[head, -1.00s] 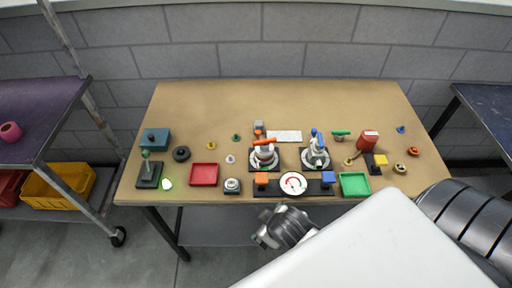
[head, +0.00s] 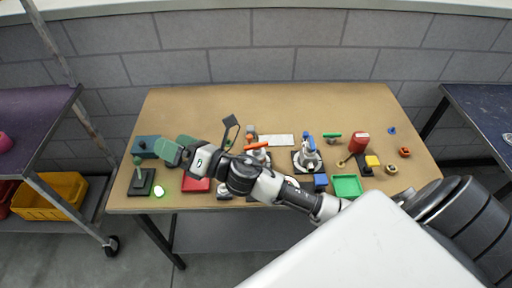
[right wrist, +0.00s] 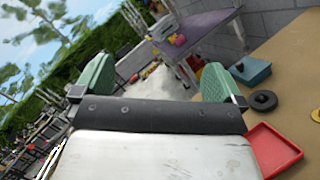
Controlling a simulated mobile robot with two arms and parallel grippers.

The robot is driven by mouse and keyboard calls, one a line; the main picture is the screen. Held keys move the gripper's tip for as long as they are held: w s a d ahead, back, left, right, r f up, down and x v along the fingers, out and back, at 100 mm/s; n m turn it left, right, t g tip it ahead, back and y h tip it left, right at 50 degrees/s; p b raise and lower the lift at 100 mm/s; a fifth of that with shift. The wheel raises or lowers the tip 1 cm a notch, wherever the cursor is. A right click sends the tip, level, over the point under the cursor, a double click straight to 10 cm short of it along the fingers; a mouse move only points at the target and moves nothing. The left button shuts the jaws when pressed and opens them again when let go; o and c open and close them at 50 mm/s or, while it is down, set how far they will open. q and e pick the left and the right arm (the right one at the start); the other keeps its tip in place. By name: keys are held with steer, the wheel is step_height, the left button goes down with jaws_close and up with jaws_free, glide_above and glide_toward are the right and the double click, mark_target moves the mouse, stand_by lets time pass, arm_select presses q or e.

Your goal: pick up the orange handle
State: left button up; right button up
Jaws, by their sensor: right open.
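The orange handle (head: 257,145) is a short bar on top of a silver valve fitting near the middle of the workbench. My right arm passes just in front of it and hides the fitting's lower part. My right gripper (head: 174,147) has green fingers and is well left of the handle, over the left part of the bench. In the right wrist view the gripper (right wrist: 157,80) is open, with nothing between its fingers. The handle does not show in that view. My left gripper is not in view.
A blue-handled valve (head: 308,150) stands right of the orange one. A teal box (head: 146,146), a green-knobbed lever (head: 141,182) and a red tray (head: 195,184) are near my gripper. A green tray (head: 347,186) and red container (head: 359,142) are at right. The bench's back is clear.

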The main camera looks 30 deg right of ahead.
steer(key=a+n+g+y, duration=0.35)
steer(key=n+g, duration=0.45)
steer(key=n, duration=0.7)
steer(key=n+g+h, duration=0.9)
steer(key=n+h, duration=0.7)
steer(key=n, duration=0.3)
glide_toward(256, 144)
steer(key=shift+s+a, duration=0.1)
steer(key=shift+s, duration=0.15)
step_height(256, 144, down, 5)
steer(key=shift+f+p, duration=0.15)
steer(key=shift+p, duration=0.4)
steer(key=shift+f, duration=0.25)
steer(key=f+p, duration=0.1)
steer(key=f, duration=0.1)
steer(key=f+p, duration=0.1)
steer(key=f, duration=0.1)
steer(key=shift+d+f, duration=0.25)
steer(key=shift+f, duration=0.15)
steer(key=c, duration=0.8)
